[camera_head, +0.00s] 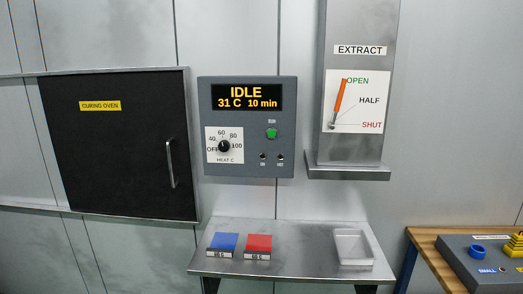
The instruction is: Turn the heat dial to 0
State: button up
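The heat dial (224,146) is a small black knob on a white plate labelled HEAT C, at the lower left of the grey control panel (246,164). Its scale reads OFF, 40, 60, 80 and 100; no mark reading 0 shows. The knob's pointer is too small to read with certainty; it seems to point up, near 60. The panel's display (247,97) reads IDLE, 31 C, 10 min. My gripper is not in view.
A green RUN button (271,133) and two small switches sit right of the dial. The shut curing oven (120,150) is at left, the extract duct (350,25) at right. Below is a metal shelf (300,261) with blue and red blocks and a white tray (353,262).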

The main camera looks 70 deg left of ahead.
aim_at(224, 145)
jog(key=z, duration=0.05)
jog(key=k, duration=0.8)
jog(key=u, duration=1.45)
